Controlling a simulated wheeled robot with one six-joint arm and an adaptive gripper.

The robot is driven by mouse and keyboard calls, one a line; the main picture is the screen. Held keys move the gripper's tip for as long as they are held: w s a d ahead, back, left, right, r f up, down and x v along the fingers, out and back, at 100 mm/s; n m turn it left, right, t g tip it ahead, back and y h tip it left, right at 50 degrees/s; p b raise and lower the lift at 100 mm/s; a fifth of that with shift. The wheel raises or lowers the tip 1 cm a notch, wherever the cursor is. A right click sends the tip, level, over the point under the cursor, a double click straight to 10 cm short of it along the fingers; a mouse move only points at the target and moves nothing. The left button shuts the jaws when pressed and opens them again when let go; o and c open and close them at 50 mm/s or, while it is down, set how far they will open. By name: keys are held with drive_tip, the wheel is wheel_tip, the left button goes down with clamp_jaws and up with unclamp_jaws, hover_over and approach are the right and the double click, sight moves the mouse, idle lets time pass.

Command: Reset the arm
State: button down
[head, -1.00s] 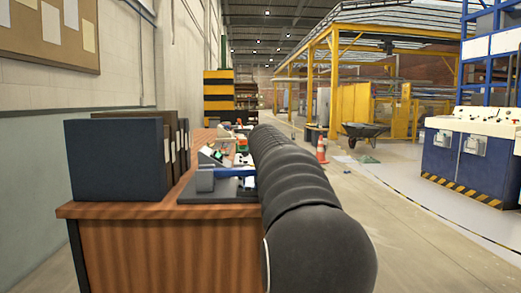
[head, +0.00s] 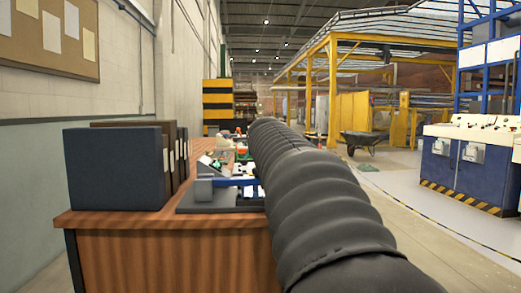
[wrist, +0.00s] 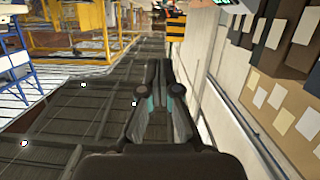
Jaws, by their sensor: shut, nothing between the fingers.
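My gripper (wrist: 161,68) shows in the middle of the wrist view, its dark fingers shut with nothing between them. The wrist picture is upside down, with the hall's ceiling at the lower left, so the gripper points out into open air. In the head view my dark, ribbed arm (head: 300,185) runs from the lower right up toward the far side of the desk, and it hides the gripper there.
A wooden desk (head: 175,255) stands at the left with several binders (head: 115,170) and a blue-and-grey device (head: 222,192). A cork board (head: 52,38) hangs on the left wall. A wheelbarrow (head: 362,140) and blue machine cabinets (head: 462,170) stand right. Floor between is clear.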

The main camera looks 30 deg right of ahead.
idle(0.3)
wheel_tip(320, 180, down, 11)
drive_tip(key=s+a+g+y, duration=0.1)
drive_tip(key=s+g, duration=0.1)
drive_tip(key=g, duration=0.1)
drive_tip(key=s+a+f+n+g+y+p, duration=0.15)
drive_tip(key=s+a+f+g+y, duration=0.25)
drive_tip(key=s+a+f, duration=0.9)
drive_tip(key=s+a+f+n+y+p, duration=0.1)
drive_tip(key=s+a+f+p, duration=0.1)
drive_tip(key=s+a, duration=0.5)
drive_tip(key=s+a+f+n+y+p, duration=0.1)
drive_tip(key=s+a+f+n+p, duration=0.1)
drive_tip(key=s+a, duration=0.5)
drive_tip(key=shift+s+a+g+y, duration=0.3)
drive_tip(key=shift+s+g, duration=0.1)
drive_tip(key=shift+s, duration=0.5)
drive_tip(key=shift+n, duration=0.25)
